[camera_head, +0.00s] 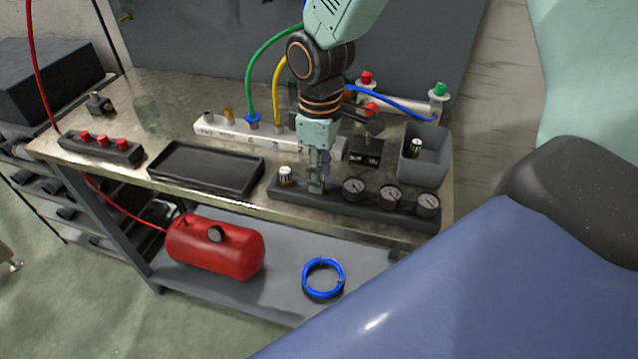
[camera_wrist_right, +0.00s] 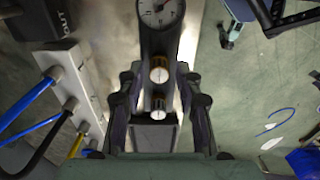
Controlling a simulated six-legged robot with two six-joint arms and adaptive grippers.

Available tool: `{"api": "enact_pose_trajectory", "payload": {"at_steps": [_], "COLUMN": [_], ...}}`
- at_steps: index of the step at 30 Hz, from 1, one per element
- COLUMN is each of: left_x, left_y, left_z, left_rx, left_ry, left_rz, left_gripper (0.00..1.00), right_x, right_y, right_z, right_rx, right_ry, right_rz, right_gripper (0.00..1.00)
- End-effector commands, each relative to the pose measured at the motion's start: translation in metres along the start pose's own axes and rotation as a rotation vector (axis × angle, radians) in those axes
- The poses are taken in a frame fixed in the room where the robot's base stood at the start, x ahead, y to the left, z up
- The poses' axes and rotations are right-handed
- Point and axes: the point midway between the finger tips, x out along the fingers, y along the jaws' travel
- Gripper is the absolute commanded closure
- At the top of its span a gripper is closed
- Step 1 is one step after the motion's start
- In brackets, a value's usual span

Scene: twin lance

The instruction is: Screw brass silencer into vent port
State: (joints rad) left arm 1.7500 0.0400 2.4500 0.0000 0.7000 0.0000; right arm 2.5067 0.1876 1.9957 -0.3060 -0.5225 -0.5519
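My right gripper (camera_head: 318,172) is lowered over the dark gauge block (camera_head: 335,205) at the bench's front. Its fingers are apart in the right wrist view (camera_wrist_right: 160,90), with a gap on each side. Between them are two pale-topped fittings with brass-coloured bands, a farther one (camera_wrist_right: 159,70) and a nearer one (camera_wrist_right: 158,102). One fitting (camera_head: 286,176) stands left of the gripper in the head view. The white port manifold (camera_head: 240,131) lies behind, with a brass-coloured piece (camera_head: 229,114) upright near its left end. I cannot tell which piece is the silencer. My left gripper is out of view.
A black tray (camera_head: 205,186) lies left of the gauge block. A grey bin (camera_head: 425,169) with a similar fitting stands at the right. Green, yellow and blue hoses rise near the manifold. A red tank (camera_head: 190,250) and blue coil (camera_head: 308,289) rest below.

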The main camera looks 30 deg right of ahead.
Motion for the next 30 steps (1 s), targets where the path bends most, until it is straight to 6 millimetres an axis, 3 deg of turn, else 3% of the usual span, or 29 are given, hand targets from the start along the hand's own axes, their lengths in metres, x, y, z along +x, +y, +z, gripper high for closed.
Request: {"api": "enact_pose_trajectory", "payload": {"at_steps": [11, 30], "left_x": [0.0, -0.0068], "left_y": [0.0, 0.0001], "left_z": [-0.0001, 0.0], "left_rx": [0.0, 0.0], "left_ry": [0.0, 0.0], "left_rz": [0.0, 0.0], "left_gripper": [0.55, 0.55], "right_x": [0.0001, -0.0047], "right_y": [-0.0001, -0.0001], "right_z": [0.0001, 0.0001], "right_rx": [0.0, 0.0], "right_ry": [0.0, 0.0], "right_rz": [-0.001, -0.001], "right_gripper": [1.0, 1.0]}}
